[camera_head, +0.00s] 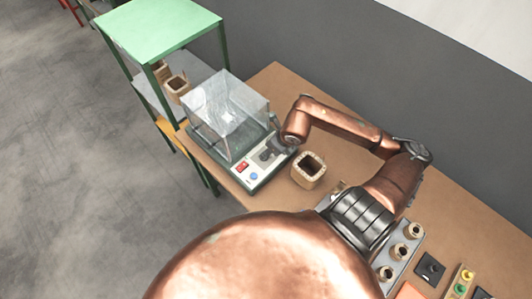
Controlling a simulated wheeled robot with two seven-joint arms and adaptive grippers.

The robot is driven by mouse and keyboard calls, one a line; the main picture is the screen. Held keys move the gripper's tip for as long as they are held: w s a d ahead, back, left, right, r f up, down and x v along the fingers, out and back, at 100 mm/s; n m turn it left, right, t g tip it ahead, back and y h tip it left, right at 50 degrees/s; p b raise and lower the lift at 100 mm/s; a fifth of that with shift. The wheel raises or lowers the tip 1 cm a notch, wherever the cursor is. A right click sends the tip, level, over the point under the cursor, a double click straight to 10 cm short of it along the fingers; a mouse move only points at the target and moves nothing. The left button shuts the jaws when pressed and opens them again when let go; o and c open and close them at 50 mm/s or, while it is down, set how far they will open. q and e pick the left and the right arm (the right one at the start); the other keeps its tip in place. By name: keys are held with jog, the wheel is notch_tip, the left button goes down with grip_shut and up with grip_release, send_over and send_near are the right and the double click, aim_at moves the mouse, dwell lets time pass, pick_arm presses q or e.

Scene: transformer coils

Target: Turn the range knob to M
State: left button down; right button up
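The tester (257,178) stands at the left end of the brown table, with a clear box-shaped cover (226,108) over its back part. Its pale front panel carries a red switch (242,166) and a blue round button (253,176). My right gripper (268,154), dark and small in the view, is at the right part of this panel. The range knob and its markings cannot be made out; the gripper may be covering them. I cannot tell whether its fingers are open, shut or touching a knob. My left gripper is not in view.
A square wooden coil former (308,170) stands on the table right of the tester. A grey holder with several round coils (399,250) and a black block (429,267) lie at the lower right. A green-topped shelf (158,28) stands beside the table's left end.

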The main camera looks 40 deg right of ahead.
jog(key=v, duration=0.5)
jog(key=shift+s+r, duration=0.1)
jog(key=shift+r, duration=0.25)
jog(key=shift+f, duration=0.15)
jog(key=x, duration=1.1)
jog(key=shift+f, duration=0.4)
jog(key=shift+r, duration=0.15)
